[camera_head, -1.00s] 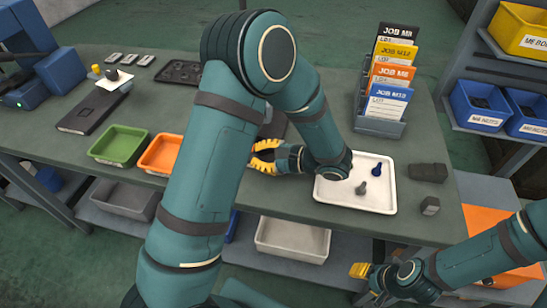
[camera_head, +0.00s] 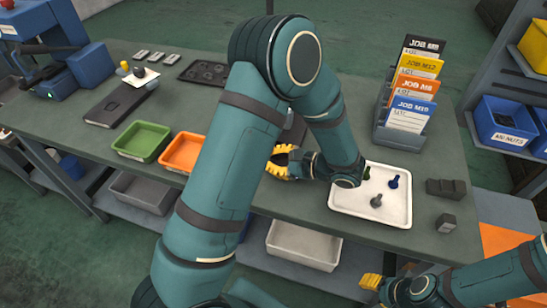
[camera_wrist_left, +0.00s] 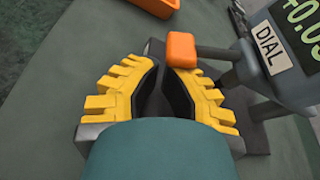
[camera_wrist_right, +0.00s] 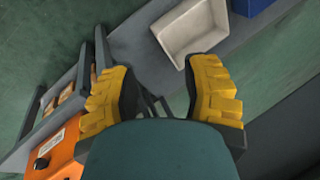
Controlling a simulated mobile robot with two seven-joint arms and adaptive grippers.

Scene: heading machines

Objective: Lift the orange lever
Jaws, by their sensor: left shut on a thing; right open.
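The orange lever (camera_wrist_left: 196,49) shows in the left wrist view as a short block at my left fingertips, beside a grey gauge (camera_wrist_left: 290,55) with a "DIAL" label and a green-digit display. My left gripper (camera_wrist_left: 164,66) is shut on the lever; the exact contact is partly hidden by the fingers. In the head view my left gripper (camera_head: 284,162) is over the bench near its front, left of the white tray, and my arm hides the lever and most of the gauge. My right gripper (camera_wrist_right: 162,80) is open and empty, low in front of the bench; it also shows in the head view (camera_head: 372,282).
The white tray (camera_head: 345,212) holds several bolts. A card rack (camera_head: 394,138) stands behind it, and dark blocks (camera_head: 446,188) lie to its right. A green bin (camera_head: 142,141) and an orange bin (camera_head: 182,152) sit left of my arm. Blue bins (camera_head: 508,124) are on shelves at right.

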